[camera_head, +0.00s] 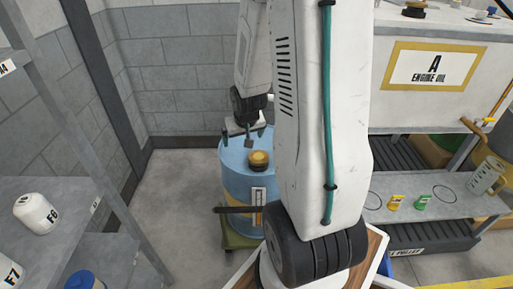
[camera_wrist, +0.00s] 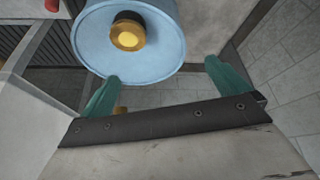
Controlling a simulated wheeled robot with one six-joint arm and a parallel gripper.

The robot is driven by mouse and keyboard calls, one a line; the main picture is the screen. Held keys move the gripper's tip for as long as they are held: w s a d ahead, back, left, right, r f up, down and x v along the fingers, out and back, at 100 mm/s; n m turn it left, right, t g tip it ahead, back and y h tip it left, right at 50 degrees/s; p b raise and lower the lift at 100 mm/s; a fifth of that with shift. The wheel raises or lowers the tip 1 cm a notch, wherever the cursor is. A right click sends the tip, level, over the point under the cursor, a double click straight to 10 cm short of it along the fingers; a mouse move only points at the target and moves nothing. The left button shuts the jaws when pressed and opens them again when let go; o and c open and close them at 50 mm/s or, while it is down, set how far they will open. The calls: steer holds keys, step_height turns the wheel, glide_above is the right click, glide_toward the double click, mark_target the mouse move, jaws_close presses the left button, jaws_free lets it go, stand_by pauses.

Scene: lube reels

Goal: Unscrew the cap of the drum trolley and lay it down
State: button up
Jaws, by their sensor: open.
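The drum trolley carries a light blue drum (camera_head: 237,174) in the middle of the head view, partly hidden behind my arm. Its yellow-brown cap (camera_head: 258,160) sits on top of the drum. In the wrist view the drum top (camera_wrist: 90,45) and the cap (camera_wrist: 128,34) show at the upper left, beyond the fingertips. My gripper (camera_head: 245,137) is above the drum, to the left of the cap and apart from it. In the wrist view my gripper (camera_wrist: 163,72) has its two green fingers wide apart with nothing between them.
A grey shelf (camera_head: 75,190) with white canisters (camera_head: 36,213) stands at the left. At the right, an engine oil tank (camera_head: 432,68) stands above a shelf with small yellow and green cans (camera_head: 394,202) and a clear jug (camera_head: 487,176). The floor left of the drum is clear.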

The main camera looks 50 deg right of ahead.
steer(key=m, duration=0.2)
glide_toward(259, 156)
steer(key=f, duration=0.1)
steer(key=shift+t+h, duration=0.4)
steer(key=shift+a+x, duration=0.15)
steer(key=shift+x, duration=1.8)
steer(key=shift+a+x, duration=0.15)
steer(key=shift+x, duration=1.8)
steer(key=shift+s+f, duration=0.1)
steer(key=shift+f, duration=0.05)
